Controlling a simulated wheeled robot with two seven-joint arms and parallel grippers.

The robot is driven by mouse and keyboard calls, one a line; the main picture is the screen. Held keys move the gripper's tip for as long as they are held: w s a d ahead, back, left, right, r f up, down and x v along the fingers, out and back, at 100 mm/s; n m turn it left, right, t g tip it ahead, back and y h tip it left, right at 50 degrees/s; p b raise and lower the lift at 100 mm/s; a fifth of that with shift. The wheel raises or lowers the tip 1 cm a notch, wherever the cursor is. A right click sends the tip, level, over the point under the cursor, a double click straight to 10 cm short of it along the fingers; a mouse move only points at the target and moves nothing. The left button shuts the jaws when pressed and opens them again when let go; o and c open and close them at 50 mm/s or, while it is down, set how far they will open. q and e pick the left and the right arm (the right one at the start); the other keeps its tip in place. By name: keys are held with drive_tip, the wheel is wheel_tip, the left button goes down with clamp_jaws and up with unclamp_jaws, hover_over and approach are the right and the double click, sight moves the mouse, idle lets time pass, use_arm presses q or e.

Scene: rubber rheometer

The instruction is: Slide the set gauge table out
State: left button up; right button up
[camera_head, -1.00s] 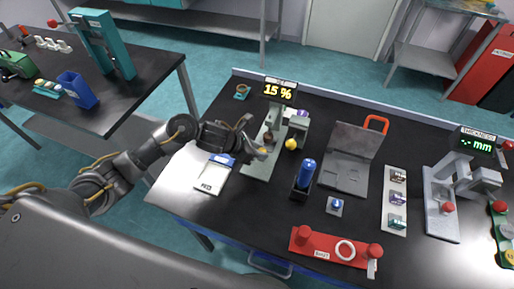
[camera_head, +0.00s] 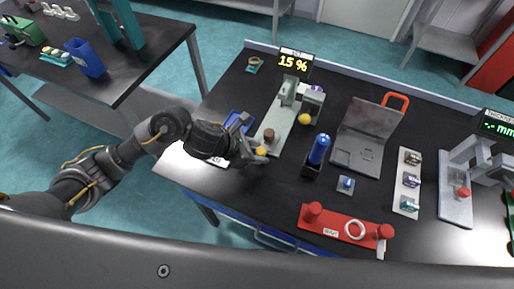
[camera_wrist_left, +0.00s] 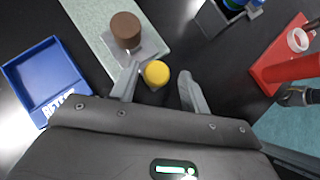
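The set gauge (camera_head: 279,137) is a pale grey-green base under the "15 %" display (camera_head: 293,60). Its small grey table (camera_wrist_left: 150,45) bears a brown cylinder (camera_wrist_left: 126,29) and has a yellow knob (camera_wrist_left: 156,73) at the front. The table sits toward the base's front end, away from the upright (camera_head: 288,90). My left gripper (camera_head: 251,147) is at the knob. In the left wrist view its two fingers (camera_wrist_left: 162,88) stand apart on either side of the knob, with a gap on the right. Contact on the left is unclear. My right gripper is not in view.
A blue tray (camera_wrist_left: 45,78) lies left of the gauge. Right of it stand a blue bottle in a black holder (camera_head: 318,150), a grey open case (camera_head: 362,143) and a red stand (camera_head: 343,229). Bare black tabletop lies in front of the gauge.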

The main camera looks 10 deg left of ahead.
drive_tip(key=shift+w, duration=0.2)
use_arm(q)
drive_tip(key=shift+a+r, duration=0.35)
drive_tip(key=v, duration=1)
drive_tip(key=shift+s, duration=0.25)
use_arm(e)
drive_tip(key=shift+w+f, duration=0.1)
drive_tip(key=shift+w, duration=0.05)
